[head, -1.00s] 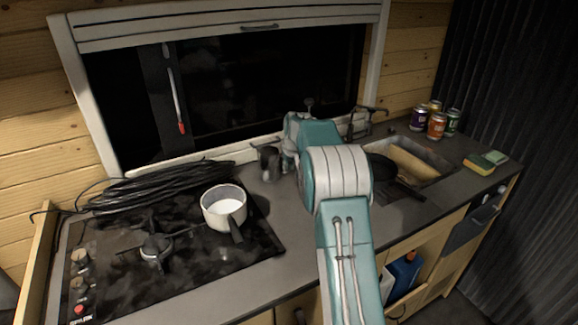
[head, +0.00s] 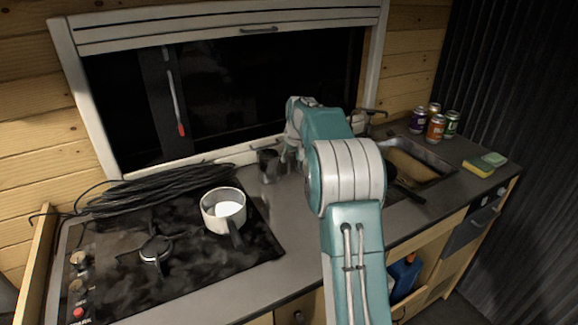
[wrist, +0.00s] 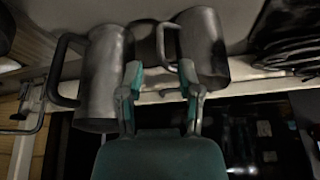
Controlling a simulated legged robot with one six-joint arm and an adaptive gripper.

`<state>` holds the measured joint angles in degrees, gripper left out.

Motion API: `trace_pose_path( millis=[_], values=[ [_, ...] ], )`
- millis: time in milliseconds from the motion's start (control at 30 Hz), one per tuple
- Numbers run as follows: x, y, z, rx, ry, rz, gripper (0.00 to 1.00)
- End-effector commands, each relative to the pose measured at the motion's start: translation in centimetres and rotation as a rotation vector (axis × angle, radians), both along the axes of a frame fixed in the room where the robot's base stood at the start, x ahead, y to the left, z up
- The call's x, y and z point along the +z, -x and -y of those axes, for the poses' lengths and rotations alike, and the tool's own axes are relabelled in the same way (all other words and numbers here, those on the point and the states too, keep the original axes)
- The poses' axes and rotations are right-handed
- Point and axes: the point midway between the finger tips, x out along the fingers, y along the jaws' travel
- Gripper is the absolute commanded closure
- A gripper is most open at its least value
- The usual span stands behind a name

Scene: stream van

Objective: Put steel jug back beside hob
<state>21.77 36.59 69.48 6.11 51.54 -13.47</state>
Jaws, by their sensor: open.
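Two grey metal vessels with handles show in the wrist view, a larger one (wrist: 108,85) at the left and a smaller one (wrist: 206,48) at the right. Which is the steel jug I cannot tell for sure. My gripper (wrist: 160,82) is open, its fingers pointing between the two, with a third dark rounded thing (wrist: 144,40) beyond them. In the head view one dark grey vessel (head: 269,165) stands upright on the counter, right of the black hob (head: 185,262) near the window. My arm hides the larger vessel there.
A white pan (head: 215,216) sits on the hob, with a coil of black cable (head: 150,188) behind it. A sink (head: 425,165), several cans (head: 436,128) and a sponge (head: 478,167) are at the right. The counter strip between hob and arm is clear.

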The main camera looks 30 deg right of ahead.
Motion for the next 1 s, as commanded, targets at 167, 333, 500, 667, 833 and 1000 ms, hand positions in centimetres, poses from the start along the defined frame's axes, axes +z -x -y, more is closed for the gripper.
trace_pose_path(
  millis=[167,333,500,667,833,1000],
  values=[
    [3.3,1.3,-0.2,0.0,0.001,0.002,0.54],
    [4.9,2.0,-0.3,0.0,0.0,0.0,0.54],
    [5.2,2.2,-0.4,0.0,0.0,-0.001,0.54],
    [6.3,3.0,-1.5,0.007,0.003,0.004,0.54],
    [9.0,6.0,-5.1,0.027,0.008,0.013,0.54],
    [11.2,9.7,-8.8,0.048,0.011,0.022,0.54]
  ],
)
